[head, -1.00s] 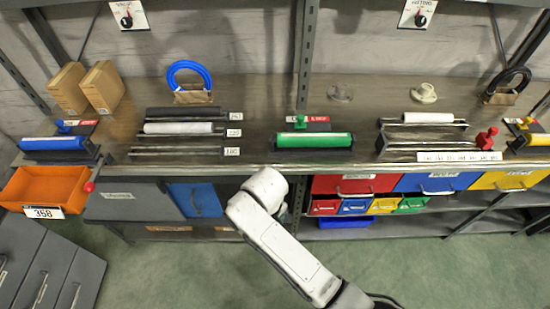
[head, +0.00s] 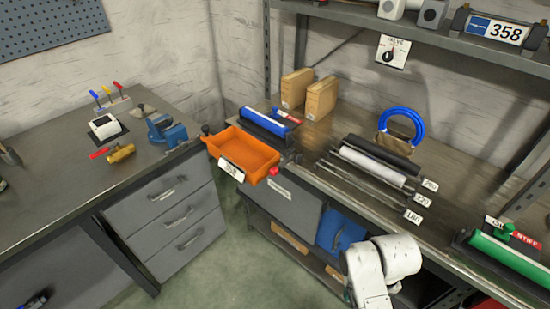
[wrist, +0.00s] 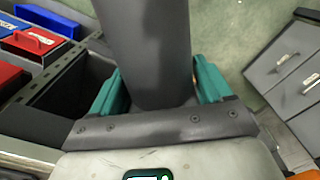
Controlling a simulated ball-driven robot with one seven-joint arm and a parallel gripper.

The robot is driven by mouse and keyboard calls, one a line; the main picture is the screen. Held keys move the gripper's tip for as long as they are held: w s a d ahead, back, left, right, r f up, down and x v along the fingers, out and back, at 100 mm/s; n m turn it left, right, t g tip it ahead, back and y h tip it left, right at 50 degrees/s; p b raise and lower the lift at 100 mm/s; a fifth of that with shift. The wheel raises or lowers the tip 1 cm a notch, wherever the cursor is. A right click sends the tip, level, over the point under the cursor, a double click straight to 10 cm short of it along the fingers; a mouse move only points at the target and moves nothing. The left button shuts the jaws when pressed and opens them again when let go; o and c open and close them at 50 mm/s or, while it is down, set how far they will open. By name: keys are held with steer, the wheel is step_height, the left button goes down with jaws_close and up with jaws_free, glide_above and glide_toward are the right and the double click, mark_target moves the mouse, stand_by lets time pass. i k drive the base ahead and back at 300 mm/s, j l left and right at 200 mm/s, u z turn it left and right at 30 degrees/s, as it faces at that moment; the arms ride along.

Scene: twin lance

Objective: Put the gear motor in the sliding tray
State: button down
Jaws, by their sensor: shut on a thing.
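The sliding tray (head: 243,152) is orange, open-topped and looks empty. It juts out at the left end of the workbench in the head view, with a white label on its front. In the wrist view, the teal fingers of my gripper (wrist: 160,92) are shut on a large dark grey, smooth, rounded body, which looks like the gear motor (wrist: 150,45). Its far end runs out of the top of the picture. In the head view only white links of my arm show at the lower right; the gripper and what it holds are out of sight there.
A blue roller (head: 265,122) lies behind the tray, and a red knob (head: 273,171) is at its right corner. Cardboard boxes (head: 320,98) and a rack of rods (head: 375,165) stand farther right. A side bench (head: 60,195) with a blue vise (head: 168,132) is left; green floor lies between.

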mark_target(239, 156)
steer(key=i+j, duration=0.1)
steer(key=j, duration=0.35)
steer(key=i+j+z, duration=0.1)
steer(key=j, duration=0.75)
steer(key=i+z, duration=0.05)
